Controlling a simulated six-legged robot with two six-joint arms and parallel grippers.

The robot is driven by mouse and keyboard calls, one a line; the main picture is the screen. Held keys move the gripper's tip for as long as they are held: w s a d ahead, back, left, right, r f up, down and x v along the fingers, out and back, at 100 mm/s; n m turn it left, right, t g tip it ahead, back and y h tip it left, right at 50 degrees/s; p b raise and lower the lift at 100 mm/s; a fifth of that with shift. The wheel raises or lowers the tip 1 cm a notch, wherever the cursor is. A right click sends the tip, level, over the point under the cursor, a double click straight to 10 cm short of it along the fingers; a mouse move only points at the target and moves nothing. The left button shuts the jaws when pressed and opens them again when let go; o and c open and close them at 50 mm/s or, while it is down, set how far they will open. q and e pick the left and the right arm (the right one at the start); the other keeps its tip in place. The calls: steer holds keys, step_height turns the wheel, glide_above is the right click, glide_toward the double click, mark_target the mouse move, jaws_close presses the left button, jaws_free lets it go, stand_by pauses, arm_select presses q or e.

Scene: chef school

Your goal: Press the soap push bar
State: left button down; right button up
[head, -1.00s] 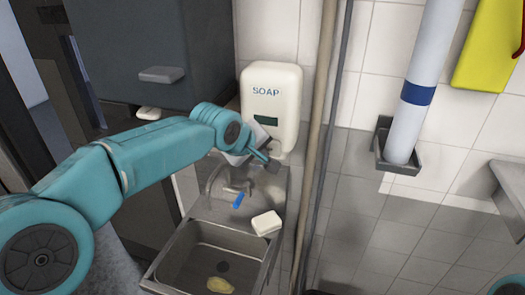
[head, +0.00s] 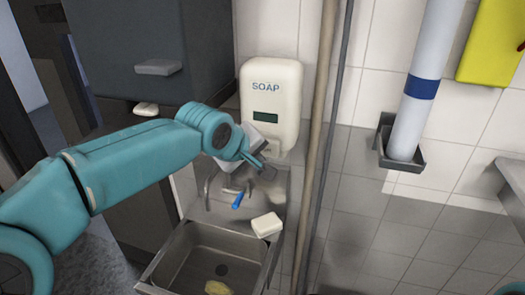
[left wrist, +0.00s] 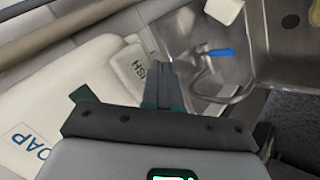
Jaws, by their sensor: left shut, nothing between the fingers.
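The white soap dispenser (head: 285,105), marked SOAP, hangs on the tiled wall above the sink. It also shows in the left wrist view (left wrist: 75,85). Its push bar (left wrist: 127,70), with raised lettering, sticks out from its lower end in the left wrist view. In the head view my gripper partly hides that lower end. My left gripper (head: 262,168) is shut and empty, in front of and just below the dispenser's bottom. In the left wrist view its fingertips (left wrist: 160,75) lie right beside the bar; I cannot tell whether they touch it. My right gripper is not in view.
A steel sink (head: 185,268) with a blue-handled tap (head: 238,200) lies below. A white soap block (head: 267,225) rests on its rim. Thin poles (head: 314,150) stand close right of the dispenser. A dark cabinet (head: 150,40) is at the upper left.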

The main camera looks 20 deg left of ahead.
arm_select(q)
steer(key=s+b, duration=0.2)
steer(key=s, duration=0.2)
steer(key=shift+s+b, duration=0.2)
steer(key=shift+b, duration=0.1)
steer(key=shift+f, duration=0.1)
stand_by(0.4)
